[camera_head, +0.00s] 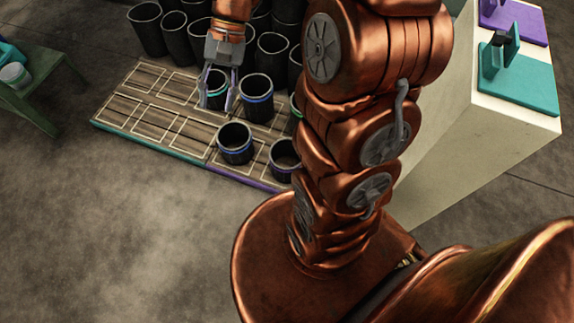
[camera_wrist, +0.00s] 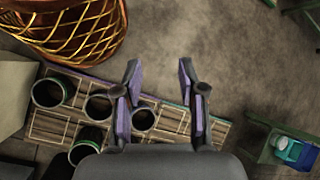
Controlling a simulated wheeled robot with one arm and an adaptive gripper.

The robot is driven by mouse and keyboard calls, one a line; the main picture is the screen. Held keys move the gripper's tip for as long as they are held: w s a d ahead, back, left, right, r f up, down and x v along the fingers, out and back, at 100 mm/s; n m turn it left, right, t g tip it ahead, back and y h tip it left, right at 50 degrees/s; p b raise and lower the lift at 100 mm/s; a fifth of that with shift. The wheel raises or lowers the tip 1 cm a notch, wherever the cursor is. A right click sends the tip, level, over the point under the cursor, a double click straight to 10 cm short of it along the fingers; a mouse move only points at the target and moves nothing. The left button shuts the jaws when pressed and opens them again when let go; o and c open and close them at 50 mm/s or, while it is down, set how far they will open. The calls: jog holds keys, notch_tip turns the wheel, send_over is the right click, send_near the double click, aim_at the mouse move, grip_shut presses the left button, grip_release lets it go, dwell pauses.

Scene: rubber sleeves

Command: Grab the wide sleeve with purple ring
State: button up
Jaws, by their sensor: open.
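Several black sleeves with coloured rings stand upright on the slotted board. I cannot say for sure which one has the purple ring. In the wrist view a sleeve (camera_wrist: 143,119) shows between the purple-padded fingers (camera_wrist: 157,100), nearer the left one.
The board (camera_head: 125,110) has empty marked slots on its left. Many plain black sleeves (camera_head: 180,46) crowd behind it. A pale block (camera_head: 470,140) carries purple and teal (camera_head: 530,85) fixtures at right. A green table (camera_head: 40,85) stands at left. The floor in front is clear.

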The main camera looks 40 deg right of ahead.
jog(key=w+d+f+m+t+y+b, duration=0.1)
jog(key=w+d+f+m+y+b, duration=0.5)
jog(key=w+f, duration=0.55)
jog(key=m+t+h+b, duration=0.1)
jog(key=m+t+b, duration=1.05)
jog(key=b, duration=0.75)
send_near(286, 139)
jog(key=shift+m+g, duration=0.65)
jog(key=shift+g, duration=0.2)
jog(key=shift+w+d+r+b+x, duration=0.15)
jog(key=shift+b+x, duration=0.7)
jog(key=shift+x, duration=0.85)
jog(key=shift+w+b+x, duration=0.2)
jog(key=shift+b+x, duration=0.6)
jog(key=shift+x, duration=0.9)
jog(key=shift+w+d+r+b+x, duration=0.15)
jog(key=shift+b+x, duration=0.7)
jog(key=shift+x, duration=0.85)
grip_shut()
